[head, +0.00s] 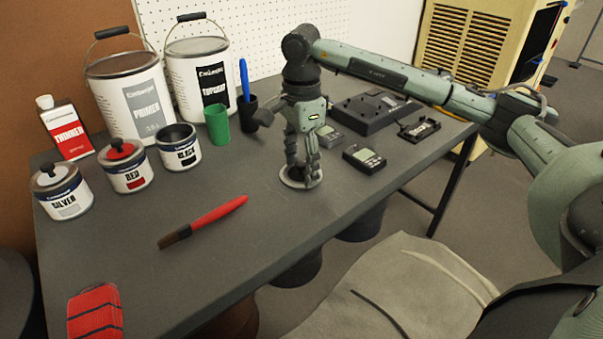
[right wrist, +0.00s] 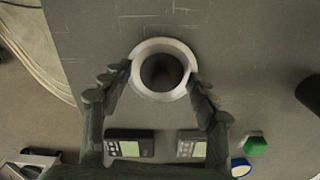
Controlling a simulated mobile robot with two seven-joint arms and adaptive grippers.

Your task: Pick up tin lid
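The tin lid (head: 286,183) lies flat on the grey table, below my right gripper. In the right wrist view the lid (right wrist: 146,91) is a pale ring with a dark round middle. My right gripper (head: 302,183) points straight down over it. In the right wrist view the gripper's fingertips (right wrist: 161,79) are spread on either side of the lid, close to its rim; I cannot tell if they touch it. The black tin (head: 180,153) stands open at the left. My left gripper is not in view.
Silver (head: 64,197) and red (head: 129,172) tins, a thinner can (head: 68,134) and two large buckets stand at left. Green (head: 218,128) and dark cups stand behind the gripper. A brush (head: 205,220) lies in front. Small devices (head: 364,159) lie at right.

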